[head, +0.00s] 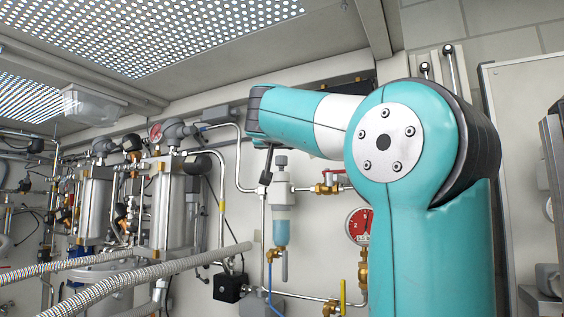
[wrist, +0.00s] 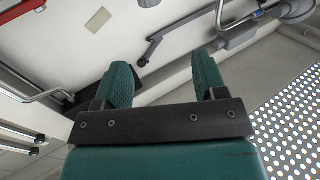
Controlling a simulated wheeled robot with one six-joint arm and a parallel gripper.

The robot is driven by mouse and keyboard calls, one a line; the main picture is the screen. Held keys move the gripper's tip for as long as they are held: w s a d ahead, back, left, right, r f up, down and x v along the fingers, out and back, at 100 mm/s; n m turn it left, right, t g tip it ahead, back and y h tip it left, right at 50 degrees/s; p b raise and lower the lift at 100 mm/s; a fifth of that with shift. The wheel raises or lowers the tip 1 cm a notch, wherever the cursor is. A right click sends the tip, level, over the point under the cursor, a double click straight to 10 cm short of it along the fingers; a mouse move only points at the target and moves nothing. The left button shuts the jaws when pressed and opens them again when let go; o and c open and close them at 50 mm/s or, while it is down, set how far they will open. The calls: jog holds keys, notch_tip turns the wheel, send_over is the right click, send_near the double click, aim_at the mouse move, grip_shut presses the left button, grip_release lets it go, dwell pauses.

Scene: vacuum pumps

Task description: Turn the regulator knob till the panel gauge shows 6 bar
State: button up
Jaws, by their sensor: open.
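The regulator appears to be the grey-capped unit (head: 281,168) with a pale blue bowl on the back wall in the head view; its knob looks upright and clear of my gripper. A red-faced round gauge (head: 357,224) sits lower right of it, partly hidden by my teal arm; its reading is too small to tell. My gripper (wrist: 163,72) shows in the wrist view with two green ribbed fingers apart and nothing between them. The regulator is not clearly identifiable in the wrist view.
A red-handled brass valve (head: 330,188) is right of the regulator. Steel pipes and pump cylinders (head: 165,210) crowd the left, with braided hoses (head: 150,272) in front. A perforated panel (wrist: 290,115) shows in the wrist view.

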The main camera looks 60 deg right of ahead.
aim_at(281, 157)
jog(key=shift+g, duration=0.4)
jog(key=p+x, duration=0.3)
jog(key=x, duration=0.2)
jog(key=p+x, duration=0.3)
jog(key=x, duration=0.2)
jog(key=p+x, duration=0.2)
jog(key=x, duration=0.3)
jog(key=shift+s+d+p, duration=0.25)
jog(key=shift+d+p, duration=0.15)
jog(key=shift+w+d+f, duration=0.15)
jog(key=shift+w+d, duration=0.15)
jog(key=shift+d, duration=0.15)
jog(key=c, duration=0.9)
